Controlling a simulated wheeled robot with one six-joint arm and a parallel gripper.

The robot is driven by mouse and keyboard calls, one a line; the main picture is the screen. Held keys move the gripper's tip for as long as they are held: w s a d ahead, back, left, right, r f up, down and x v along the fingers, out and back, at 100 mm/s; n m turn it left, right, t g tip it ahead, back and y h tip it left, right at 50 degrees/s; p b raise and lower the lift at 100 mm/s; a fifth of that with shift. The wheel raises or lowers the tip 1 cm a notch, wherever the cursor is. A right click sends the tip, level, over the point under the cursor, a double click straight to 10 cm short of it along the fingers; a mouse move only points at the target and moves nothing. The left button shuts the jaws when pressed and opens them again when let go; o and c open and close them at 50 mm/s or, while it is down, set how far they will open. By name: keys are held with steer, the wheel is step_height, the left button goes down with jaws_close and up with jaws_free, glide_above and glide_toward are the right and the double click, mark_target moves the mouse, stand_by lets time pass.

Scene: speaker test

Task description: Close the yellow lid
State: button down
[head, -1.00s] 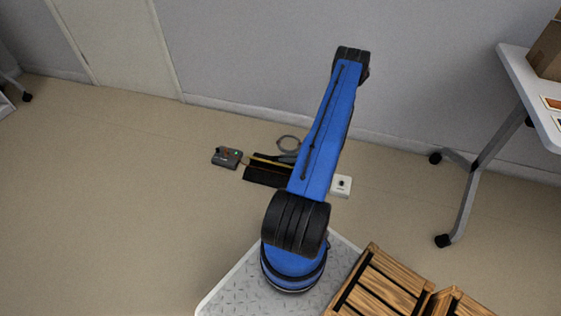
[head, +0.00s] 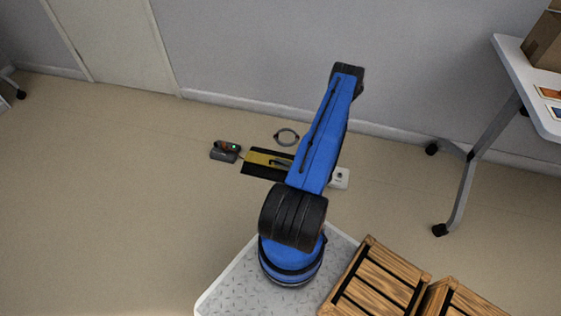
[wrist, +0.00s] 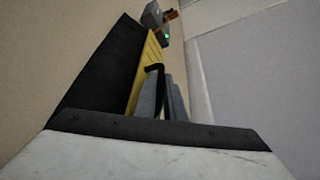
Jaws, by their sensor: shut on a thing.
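The yellow lid (head: 257,158) belongs to a low black box (head: 252,170) on the floor, left of my arm in the head view. More of the lid's broad face shows, and it looks tilted; its exact angle is unclear. In the wrist view the lid (wrist: 151,52) is a narrow yellow strip beside the dark box wall (wrist: 98,75). My gripper (wrist: 164,80) is shut on the lid's dark handle (wrist: 155,68). My arm hides the right part of the box in the head view.
A grey control box (head: 225,151) with a green light sits left of the black box. A grey ring (head: 286,137) lies behind it, and a white switch box (head: 340,178) stands right. Wooden crates (head: 380,282) are at front right, a table (head: 510,85) far right.

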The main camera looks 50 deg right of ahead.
steer(key=shift+a+f, duration=0.1)
steer(key=shift+f, duration=0.15)
stand_by(0.4)
steer(key=c, duration=2.1)
jaws_free()
steer(key=shift+s, duration=0.15)
steer(key=v, duration=1.7)
steer(key=shift+s+a+f, duration=0.1)
steer(key=shift+a, duration=0.05)
